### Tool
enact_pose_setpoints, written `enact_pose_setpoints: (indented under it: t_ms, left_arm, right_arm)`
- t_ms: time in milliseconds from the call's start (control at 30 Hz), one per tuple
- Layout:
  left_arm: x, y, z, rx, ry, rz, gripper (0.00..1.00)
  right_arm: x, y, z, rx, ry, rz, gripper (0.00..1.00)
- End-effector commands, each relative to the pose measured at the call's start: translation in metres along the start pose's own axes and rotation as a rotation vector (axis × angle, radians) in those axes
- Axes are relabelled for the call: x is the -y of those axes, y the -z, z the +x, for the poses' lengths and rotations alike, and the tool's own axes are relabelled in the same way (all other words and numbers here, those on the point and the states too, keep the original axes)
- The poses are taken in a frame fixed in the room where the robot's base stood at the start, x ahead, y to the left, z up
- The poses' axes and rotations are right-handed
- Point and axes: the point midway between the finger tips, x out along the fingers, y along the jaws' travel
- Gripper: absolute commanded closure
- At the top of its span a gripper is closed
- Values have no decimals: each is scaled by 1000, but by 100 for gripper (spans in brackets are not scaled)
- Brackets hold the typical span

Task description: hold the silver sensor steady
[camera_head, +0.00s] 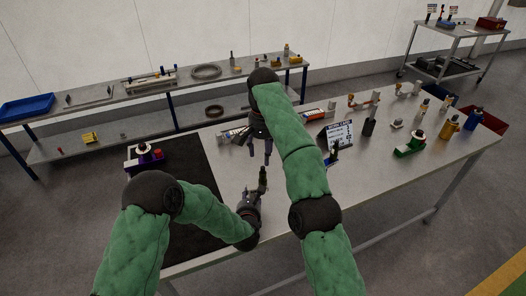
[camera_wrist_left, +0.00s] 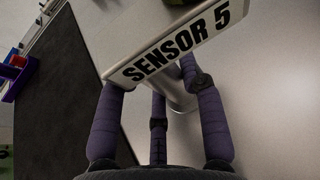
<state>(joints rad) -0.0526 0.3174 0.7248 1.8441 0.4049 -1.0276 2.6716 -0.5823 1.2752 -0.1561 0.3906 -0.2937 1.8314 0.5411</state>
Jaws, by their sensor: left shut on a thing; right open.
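The silver sensor fills the top of the left wrist view, with a pale plate marked "SENSOR 5" (camera_wrist_left: 185,42) and a grey stem below it. My left gripper (camera_wrist_left: 160,92) is shut around it, its purple-grey fingers on both sides. In the head view my left gripper (camera_head: 251,197) is low over the front of the table, beside the dark mat, with a small dark-looking part standing up from it. My right gripper (camera_head: 262,143) is open and empty, just above and behind the left one, fingers pointing down. The sensor's lower end is hidden by the fingers.
A work card (camera_head: 339,134) stands right of my right arm. A green fixture (camera_head: 409,147), bottles and small parts crowd the table's right side. A back bench holds a blue tray (camera_head: 27,106).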

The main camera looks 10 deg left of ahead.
Motion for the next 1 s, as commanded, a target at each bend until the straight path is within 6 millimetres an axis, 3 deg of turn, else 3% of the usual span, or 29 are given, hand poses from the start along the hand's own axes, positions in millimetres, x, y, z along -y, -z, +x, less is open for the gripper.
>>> enact_pose_setpoints:
  t_ms: [67, 100, 167, 200, 633, 1000]
  left_arm:
    - [0, 1, 0, -2, 0, 0, 88]
    - [0, 1, 0, -1, 0, 0, 53]
    - [0, 1, 0, -1, 0, 0, 36]
    - [0, 1, 0, -1, 0, 0, 34]
    - [0, -1, -7, 1, 1, 0, 34]
    - [0, -1, -66, 1, 2, 0, 34]
  right_arm:
    - [0, 0, 0, 0, 0, 0, 45]
    - [0, 0, 0, 0, 0, 0, 45]
    - [0, 0, 0, 0, 0, 0, 45]
    - [0, 0, 0, 0, 0, 0, 45]
    - [0, 0, 0, 0, 0, 0, 45]
    - [0, 0, 0, 0, 0, 0, 45]
